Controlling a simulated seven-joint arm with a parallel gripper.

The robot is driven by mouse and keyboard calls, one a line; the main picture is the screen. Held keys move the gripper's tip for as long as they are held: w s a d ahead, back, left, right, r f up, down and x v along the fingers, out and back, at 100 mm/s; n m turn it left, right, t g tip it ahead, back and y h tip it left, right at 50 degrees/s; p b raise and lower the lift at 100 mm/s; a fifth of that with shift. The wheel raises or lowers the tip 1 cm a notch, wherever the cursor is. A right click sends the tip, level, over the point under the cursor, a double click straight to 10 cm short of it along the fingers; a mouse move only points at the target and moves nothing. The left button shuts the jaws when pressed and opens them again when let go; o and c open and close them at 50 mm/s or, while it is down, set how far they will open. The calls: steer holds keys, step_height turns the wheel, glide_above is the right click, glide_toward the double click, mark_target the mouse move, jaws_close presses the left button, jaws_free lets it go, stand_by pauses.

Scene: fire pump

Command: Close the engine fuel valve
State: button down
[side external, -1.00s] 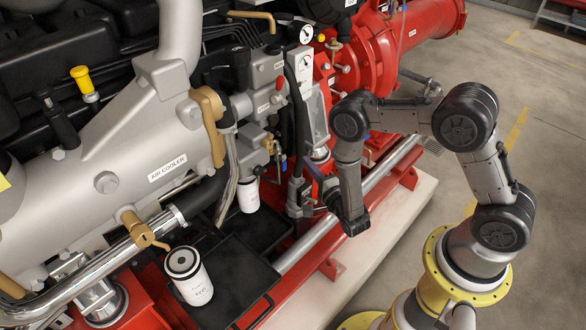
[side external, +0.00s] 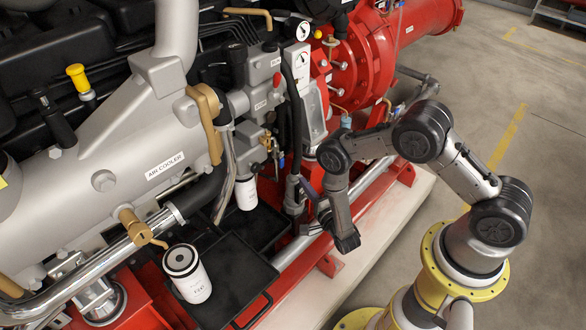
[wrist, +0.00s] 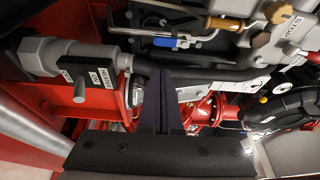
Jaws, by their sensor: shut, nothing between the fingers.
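I cannot tell for sure which part is the engine fuel valve. In the wrist view, a grey cylindrical fitting (wrist: 62,57) at the left carries dark plates with white lettering (wrist: 90,76), too small to read surely. A blue-handled lever (wrist: 168,42) is at top centre; a blue part also shows in the side view (side external: 282,163). My gripper (wrist: 162,78) is shut and empty, its dark fingers together at the picture's centre, right of the fitting and apart from it in the picture. In the side view my gripper (side external: 306,185) is beside the grey engine fittings, above the red frame.
Red pipework (wrist: 208,108) lies beyond the fingers. In the side view, a white filter (side external: 187,275) and black tray (side external: 235,290) are at lower left. Open floor (side external: 545,150) is at right.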

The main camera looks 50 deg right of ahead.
steer(key=x, duration=1)
steer(key=shift+a+f+m+g, duration=0.1)
steer(key=shift+a+m+g, duration=0.25)
steer(key=shift+m, duration=0.65)
steer(key=a+m, duration=0.1)
steer(key=m, duration=0.1)
steer(key=a+m+g+y, duration=0.1)
steer(key=m, duration=0.1)
steer(key=a+m+y, duration=0.1)
steer(key=m, duration=0.1)
steer(key=shift+r+g, duration=0.25)
steer(key=shift+r, duration=0.05)
steer(key=shift+a+r, duration=0.75)
steer(key=shift+a, duration=0.05)
steer(key=s+r, duration=0.3)
steer(key=s, duration=0.6)
steer(key=shift+s+a, duration=0.3)
steer(key=shift+a, duration=0.1)
